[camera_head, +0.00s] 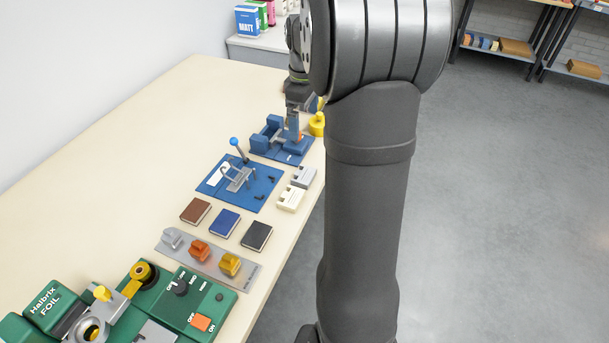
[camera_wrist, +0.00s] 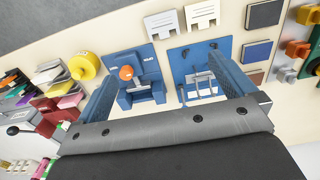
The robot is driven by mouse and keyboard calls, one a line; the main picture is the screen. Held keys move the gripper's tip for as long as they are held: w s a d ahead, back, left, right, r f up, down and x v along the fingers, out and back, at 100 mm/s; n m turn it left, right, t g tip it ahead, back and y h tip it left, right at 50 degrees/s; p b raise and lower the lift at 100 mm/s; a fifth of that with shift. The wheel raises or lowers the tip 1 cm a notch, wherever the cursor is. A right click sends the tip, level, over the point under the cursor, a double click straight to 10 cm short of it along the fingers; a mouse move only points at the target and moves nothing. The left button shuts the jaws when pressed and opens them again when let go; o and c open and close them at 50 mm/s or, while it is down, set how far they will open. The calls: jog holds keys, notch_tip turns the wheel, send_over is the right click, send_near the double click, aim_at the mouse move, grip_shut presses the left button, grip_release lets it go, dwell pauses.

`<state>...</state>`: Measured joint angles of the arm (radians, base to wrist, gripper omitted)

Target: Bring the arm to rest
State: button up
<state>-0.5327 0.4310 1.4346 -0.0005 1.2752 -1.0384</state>
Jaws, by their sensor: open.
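My gripper (camera_head: 293,122) shows in the head view past my large grey arm link, over or near a blue fixture (camera_head: 267,141) at the far part of the bench. In the wrist view my gripper (camera_wrist: 163,72) has its two blue fingers spread wide apart, with nothing held between them. Between and beyond the fingers lie the blue fixture with an orange knob (camera_wrist: 125,72) and a blue plate with a metal clamp (camera_wrist: 200,86). I cannot tell the exact height of the fingers above them. My arm link hides part of the wrist in the head view.
Books, including a blue one (camera_head: 224,222), stamps on a grey strip (camera_head: 206,262) and a green foil machine (camera_head: 187,300) line the bench (camera_head: 120,165). Pale blocks (camera_head: 291,198) sit near its edge. A yellow roll (camera_wrist: 83,65) is left in the wrist view. The bench's left side is clear.

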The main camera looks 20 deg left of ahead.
jog(key=shift+r, duration=2.4)
